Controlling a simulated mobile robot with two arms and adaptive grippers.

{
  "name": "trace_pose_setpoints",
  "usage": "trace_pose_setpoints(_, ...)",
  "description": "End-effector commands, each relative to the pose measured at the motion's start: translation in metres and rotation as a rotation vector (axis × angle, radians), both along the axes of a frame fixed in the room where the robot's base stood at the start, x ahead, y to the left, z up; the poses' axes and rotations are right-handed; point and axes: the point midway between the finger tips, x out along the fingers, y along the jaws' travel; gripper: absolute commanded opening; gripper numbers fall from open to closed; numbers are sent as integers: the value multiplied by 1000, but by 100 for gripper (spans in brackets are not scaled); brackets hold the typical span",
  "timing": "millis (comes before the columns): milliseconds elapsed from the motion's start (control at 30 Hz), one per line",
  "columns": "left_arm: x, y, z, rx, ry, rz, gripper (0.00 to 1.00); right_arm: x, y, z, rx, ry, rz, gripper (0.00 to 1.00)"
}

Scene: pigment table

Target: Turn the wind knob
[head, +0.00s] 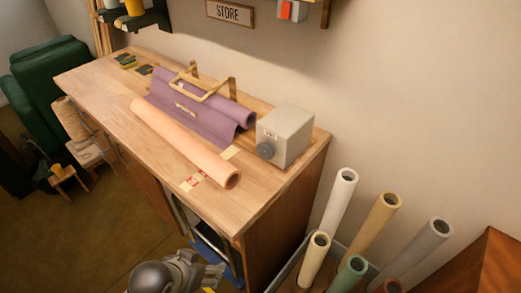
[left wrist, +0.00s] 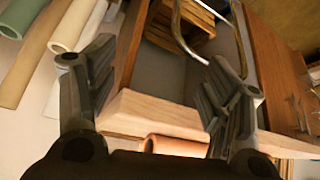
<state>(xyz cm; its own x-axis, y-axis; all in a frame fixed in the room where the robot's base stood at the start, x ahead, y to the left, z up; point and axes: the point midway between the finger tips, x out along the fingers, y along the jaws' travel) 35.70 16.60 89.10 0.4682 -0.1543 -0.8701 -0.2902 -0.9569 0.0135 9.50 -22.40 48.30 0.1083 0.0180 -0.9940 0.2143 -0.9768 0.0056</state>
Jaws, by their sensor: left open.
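The wind knob (head: 266,150) is a dark round dial on the front face of a light grey box (head: 291,130). The box stands at the right end of the wooden table. My left gripper (head: 208,272) is low at the bottom of the head view, in front of the table and well apart from the knob. In the left wrist view my left gripper (left wrist: 165,75) has its two dark fingers spread wide with nothing held between them. The knob does not show in that view. My right gripper is not in view.
A peach roll (head: 185,142) and purple cloth (head: 190,110) with a brass frame (head: 203,84) lie left of the box on the tabletop (head: 110,79). Several upright rolls (head: 340,200) stand right of the table. A green armchair (head: 50,75) is at far left.

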Motion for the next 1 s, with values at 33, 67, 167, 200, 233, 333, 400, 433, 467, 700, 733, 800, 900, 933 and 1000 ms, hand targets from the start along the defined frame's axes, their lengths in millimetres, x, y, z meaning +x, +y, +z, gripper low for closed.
trace_pose_setpoints(33, 16, -7, 8, -14, -43, -30, 73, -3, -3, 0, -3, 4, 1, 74)
trace_pose_setpoints(67, 25, -12, 13, -27, -68, -47, 73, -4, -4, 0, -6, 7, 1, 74)
trace_pose_setpoints(167, 55, -28, 28, -66, -150, -101, 73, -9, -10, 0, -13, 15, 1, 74)
trace_pose_setpoints(200, 67, -33, 34, -80, -181, -122, 73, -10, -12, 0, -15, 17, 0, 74)
trace_pose_setpoints(233, 76, -38, 38, -91, -205, -137, 73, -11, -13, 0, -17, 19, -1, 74)
trace_pose_setpoints(333, 107, -51, 56, -130, -287, -188, 73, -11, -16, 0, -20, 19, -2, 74)
trace_pose_setpoints(400, 132, -60, 71, -159, -352, -224, 73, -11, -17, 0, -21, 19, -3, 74)
trace_pose_setpoints(433, 143, -63, 79, -173, -381, -240, 73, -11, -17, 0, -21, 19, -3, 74)
trace_pose_setpoints(467, 154, -66, 86, -185, -409, -255, 73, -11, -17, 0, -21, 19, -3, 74)
trace_pose_setpoints(700, 213, -71, 135, -261, -562, -311, 73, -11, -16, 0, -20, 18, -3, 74)
trace_pose_setpoints(733, 217, -70, 139, -268, -573, -314, 73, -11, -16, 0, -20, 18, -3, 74)
trace_pose_setpoints(800, 224, -70, 146, -277, -591, -315, 73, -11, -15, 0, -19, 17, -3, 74)
trace_pose_setpoints(900, 230, -70, 149, -285, -601, -317, 73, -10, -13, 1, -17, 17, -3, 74)
trace_pose_setpoints(933, 232, -71, 149, -286, -603, -317, 73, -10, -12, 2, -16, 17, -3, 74)
trace_pose_setpoints(1000, 237, -75, 148, -289, -605, -316, 73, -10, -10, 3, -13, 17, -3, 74)
